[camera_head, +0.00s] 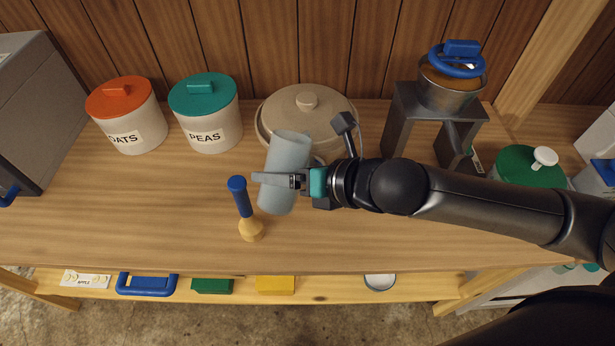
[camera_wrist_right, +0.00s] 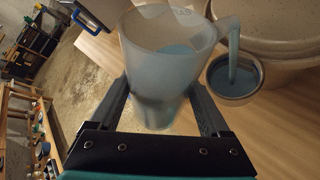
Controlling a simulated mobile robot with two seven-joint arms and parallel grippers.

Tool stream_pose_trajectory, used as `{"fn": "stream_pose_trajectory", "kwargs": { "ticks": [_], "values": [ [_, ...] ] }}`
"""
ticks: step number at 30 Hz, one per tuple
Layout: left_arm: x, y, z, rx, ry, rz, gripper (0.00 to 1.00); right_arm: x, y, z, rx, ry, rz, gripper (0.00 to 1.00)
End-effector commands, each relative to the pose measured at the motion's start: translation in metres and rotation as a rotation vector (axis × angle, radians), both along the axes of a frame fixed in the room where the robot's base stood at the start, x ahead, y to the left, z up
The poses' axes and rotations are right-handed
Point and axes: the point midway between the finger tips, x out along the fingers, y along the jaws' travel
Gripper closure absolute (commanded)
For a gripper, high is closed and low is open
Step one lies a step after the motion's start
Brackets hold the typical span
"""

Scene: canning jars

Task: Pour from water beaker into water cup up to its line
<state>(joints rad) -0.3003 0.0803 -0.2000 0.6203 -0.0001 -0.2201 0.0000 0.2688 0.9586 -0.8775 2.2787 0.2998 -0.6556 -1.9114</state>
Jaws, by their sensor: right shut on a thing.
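My right gripper (camera_head: 292,181) is shut on the water beaker (camera_head: 288,155), a tall translucent bluish vessel, with a finger across its side. In the head view the cup is mostly hidden behind the beaker and gripper. Its fill line is not visible. My left gripper is not in view.
A lidded beige pot (camera_head: 307,101) stands behind the beaker. Oats (camera_head: 127,120) and peas (camera_head: 207,120) canisters stand to the left. A blue-handled yellow tool (camera_head: 250,230) stands close left of the beaker. A grey stand (camera_head: 398,125) carries a metal pot (camera_head: 452,95).

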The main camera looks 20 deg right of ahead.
Motion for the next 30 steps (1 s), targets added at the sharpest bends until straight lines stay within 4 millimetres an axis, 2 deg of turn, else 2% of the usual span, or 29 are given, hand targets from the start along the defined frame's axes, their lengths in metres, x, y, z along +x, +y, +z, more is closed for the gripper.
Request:
{"fn": "stream_pose_trajectory", "kwargs": {
  "ticks": [30],
  "values": [
    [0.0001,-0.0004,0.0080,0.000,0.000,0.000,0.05,0.0003,0.0007,0.0012,0.016,0.011,0.001,1.00]
  ]
}}
